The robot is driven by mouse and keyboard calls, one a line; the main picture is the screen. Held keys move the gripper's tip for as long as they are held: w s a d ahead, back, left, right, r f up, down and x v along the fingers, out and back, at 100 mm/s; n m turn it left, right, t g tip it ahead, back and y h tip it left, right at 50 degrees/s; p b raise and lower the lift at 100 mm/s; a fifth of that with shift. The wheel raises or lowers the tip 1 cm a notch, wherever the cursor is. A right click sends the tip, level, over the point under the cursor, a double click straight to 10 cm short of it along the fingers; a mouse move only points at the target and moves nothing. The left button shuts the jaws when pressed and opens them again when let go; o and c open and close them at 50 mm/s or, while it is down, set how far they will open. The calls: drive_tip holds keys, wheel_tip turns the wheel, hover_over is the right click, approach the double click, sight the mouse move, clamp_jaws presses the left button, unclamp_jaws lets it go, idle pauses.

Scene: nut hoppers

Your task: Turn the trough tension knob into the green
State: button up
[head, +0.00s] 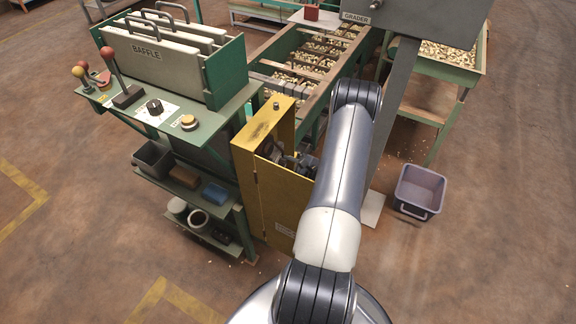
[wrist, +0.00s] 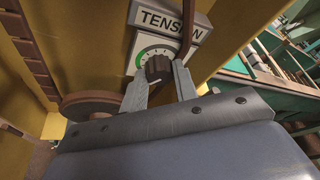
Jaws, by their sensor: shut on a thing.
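The trough tension knob (wrist: 157,68) is a dark ribbed knob in front of a white dial (wrist: 146,45) with a green arc, under a "TENSION" label (wrist: 170,21) in the wrist view. My gripper (wrist: 158,80) is shut on the knob, one finger on each side. The knob's pointer is not clear, so I cannot tell where on the scale it stands. In the head view the yellow cabinet (head: 257,185) stands at the centre, and my arm hides the knob and most of my gripper.
A brown disc (wrist: 92,103) is close to the left finger, and a dark belt or strap (wrist: 187,28) hangs by the right one. The yellow cabinet walls surround my gripper. A green console (head: 170,118) stands left, and a grey bin (head: 420,190) sits on the floor right.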

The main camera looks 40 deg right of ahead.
drive_tip(key=o, duration=1)
